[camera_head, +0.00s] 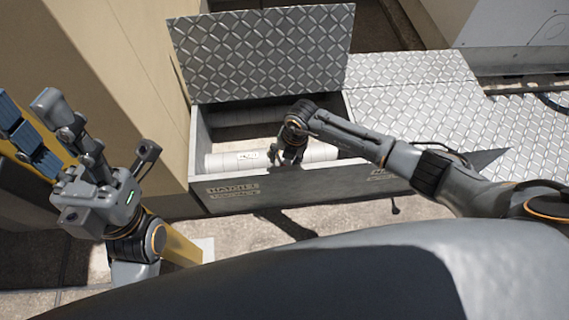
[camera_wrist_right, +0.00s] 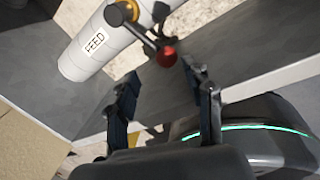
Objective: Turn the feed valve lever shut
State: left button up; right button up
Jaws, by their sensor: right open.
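In the right wrist view, a pale pipe (camera_wrist_right: 88,50) labelled FEED runs diagonally. A dark valve lever (camera_wrist_right: 143,38) with a red ball knob (camera_wrist_right: 167,57) stands out from it. My right gripper (camera_wrist_right: 160,78) is open and empty, with the knob just beyond and between its fingertips; I see no contact. In the head view, my right gripper (camera_head: 290,153) reaches down into the open box, over the pipe (camera_head: 228,161), and the lever is hidden there. My left gripper (camera_head: 40,135) is raised at the left, apart from the box, with its fingers spread and nothing held.
The grey box (camera_head: 285,188) has its diamond-plate lid (camera_head: 262,52) standing open behind. More diamond-plate covering (camera_head: 480,125) lies to the right. A tan wall (camera_head: 130,90) borders the box on the left, and a yellow post (camera_head: 180,246) stands below. The box walls are close around my right gripper.

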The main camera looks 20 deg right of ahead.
notch_tip(320, 180, up, 5)
jog(key=shift+r, duration=0.1)
jog(key=shift+c, duration=0.4)
